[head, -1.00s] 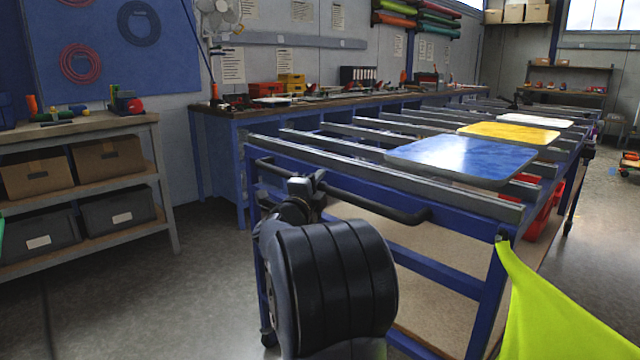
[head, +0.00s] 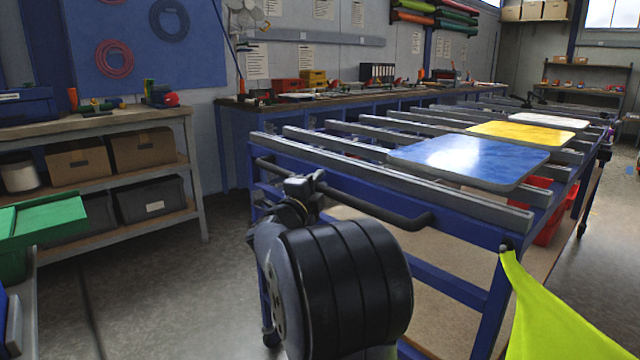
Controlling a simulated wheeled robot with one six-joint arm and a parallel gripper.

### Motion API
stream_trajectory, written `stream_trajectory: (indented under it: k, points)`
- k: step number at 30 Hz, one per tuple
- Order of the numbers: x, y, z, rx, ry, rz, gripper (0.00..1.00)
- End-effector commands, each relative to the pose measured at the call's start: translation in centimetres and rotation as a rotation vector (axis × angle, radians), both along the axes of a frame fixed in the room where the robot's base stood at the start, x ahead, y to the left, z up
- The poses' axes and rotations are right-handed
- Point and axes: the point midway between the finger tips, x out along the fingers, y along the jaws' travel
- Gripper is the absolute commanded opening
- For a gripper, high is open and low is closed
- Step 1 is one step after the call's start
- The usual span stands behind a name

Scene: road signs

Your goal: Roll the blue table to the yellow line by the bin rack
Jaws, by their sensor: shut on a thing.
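The blue table (head: 462,290) stands in front of me, with a blue frame, grey slats on top and a black push handle (head: 375,212) on its near end. My gripper (head: 304,188) is shut on the handle, left of its middle; my wrist hides part of the table's near left side. A blue panel (head: 468,160), a yellow panel (head: 528,132) and a white panel (head: 548,119) lie on the slats. A yellow-green cloth (head: 550,315) hangs at the near right corner. No yellow line shows on the visible floor.
A wooden shelf unit (head: 105,122) with boxes stands at the left. Green bins (head: 45,222) are at the near left edge. A long blue workbench (head: 235,140) runs along the wall. Bare floor (head: 165,285) lies left of the table.

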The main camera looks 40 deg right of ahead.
Motion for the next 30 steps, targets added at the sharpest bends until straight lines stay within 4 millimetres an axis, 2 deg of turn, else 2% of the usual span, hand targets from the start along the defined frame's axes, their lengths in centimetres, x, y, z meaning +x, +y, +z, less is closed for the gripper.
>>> stream_trajectory:
  k: [11,12,19,26,30]
  points:
    - [0.12,0.24,0.42,-0.005,-0.004,0.004,0.0]
    - [0.12,0.24,0.42,-0.006,-0.005,0.004,0.21]
    - [0.04,0.15,0.27,-0.004,-0.004,0.002,0.39]
    - [-0.02,0.09,0.15,-0.002,-0.002,-0.001,0.41]
    - [-0.28,0.74,0.04,0.0,-0.001,0.001,0.41]
